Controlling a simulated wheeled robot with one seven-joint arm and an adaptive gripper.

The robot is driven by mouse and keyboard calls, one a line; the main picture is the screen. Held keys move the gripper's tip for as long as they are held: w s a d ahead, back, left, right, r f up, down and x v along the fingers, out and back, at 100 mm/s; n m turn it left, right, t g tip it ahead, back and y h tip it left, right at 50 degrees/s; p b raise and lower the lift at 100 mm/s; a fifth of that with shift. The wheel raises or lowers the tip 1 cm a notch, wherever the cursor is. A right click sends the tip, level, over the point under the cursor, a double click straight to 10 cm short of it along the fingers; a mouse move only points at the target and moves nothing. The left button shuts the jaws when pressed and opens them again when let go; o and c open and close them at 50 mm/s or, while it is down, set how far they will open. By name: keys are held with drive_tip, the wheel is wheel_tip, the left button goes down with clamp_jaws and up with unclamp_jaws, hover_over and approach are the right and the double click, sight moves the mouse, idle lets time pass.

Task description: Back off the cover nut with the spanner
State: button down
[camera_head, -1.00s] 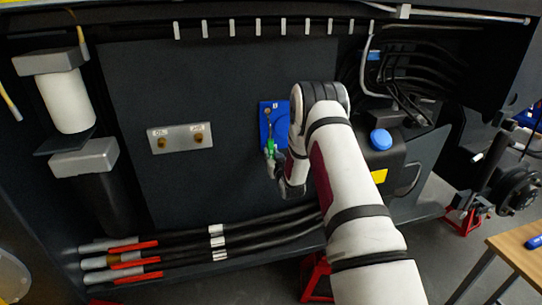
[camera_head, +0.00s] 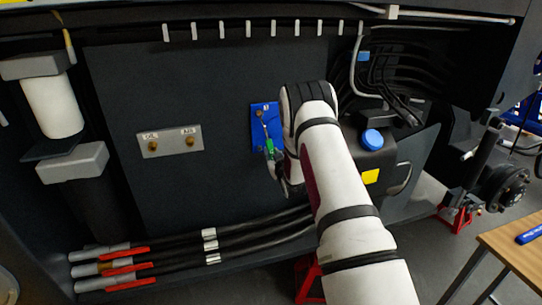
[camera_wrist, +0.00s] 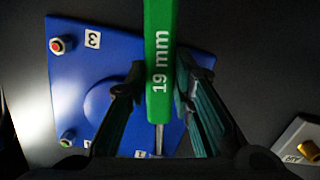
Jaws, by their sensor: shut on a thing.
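The blue cover (camera_head: 272,112) is fixed to the dark panel. The wrist view shows the cover (camera_wrist: 105,65) with a round raised middle, a fastener with a red ring (camera_wrist: 60,45) by label "3", and another such fastener (camera_wrist: 67,139). The spanner has a green handle (camera_wrist: 159,65) marked "19 mm"; it also shows in the head view (camera_head: 269,148). Its metal shank runs up and left toward the cover's upper nut (camera_head: 260,113); whether its head sits on the nut is too small to tell. My gripper (camera_head: 272,158) is shut on the green handle, in front of the cover.
A grey plate (camera_head: 169,141) with two brass fittings, "OIL" and "AIR", is left of the cover. Black hoses (camera_head: 265,222) with red-marked ends run below. A blue-capped black tank (camera_head: 385,155) stands right, behind my arm. A wooden table (camera_head: 515,245) is at lower right.

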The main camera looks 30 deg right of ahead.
drive_tip(key=shift+s+d+r+n, duration=0.25)
drive_tip(key=shift+d+n, duration=0.15)
drive_tip(key=shift+d, duration=0.2)
drive_tip(key=shift+s+d+r+n, duration=0.1)
drive_tip(key=shift+d+r+n, duration=0.15)
drive_tip(key=shift+d+n, duration=0.25)
drive_tip(key=shift+d, duration=0.1)
drive_tip(key=shift+s+d+r+n, duration=0.2)
drive_tip(key=shift+d+r+n, duration=0.2)
drive_tip(key=shift+d, duration=0.25)
drive_tip(key=shift+s+d+r+n, duration=0.15)
drive_tip(key=shift+d+r+n, duration=0.15)
drive_tip(key=shift+d+n, duration=0.25)
drive_tip(key=shift+d+h, duration=0.1)
drive_tip(key=shift+h, duration=0.2)
drive_tip(key=shift+s+d+r+n, duration=0.2)
drive_tip(key=shift+d+r+n, duration=0.3)
drive_tip(key=shift+d, duration=0.05)
drive_tip(key=shift+s+d+r+n, duration=0.15)
drive_tip(key=shift+d+r+n, duration=0.3)
drive_tip(key=shift+d+r, duration=0.1)
drive_tip(key=shift+d+r, duration=0.2)
drive_tip(key=shift+d, duration=0.05)
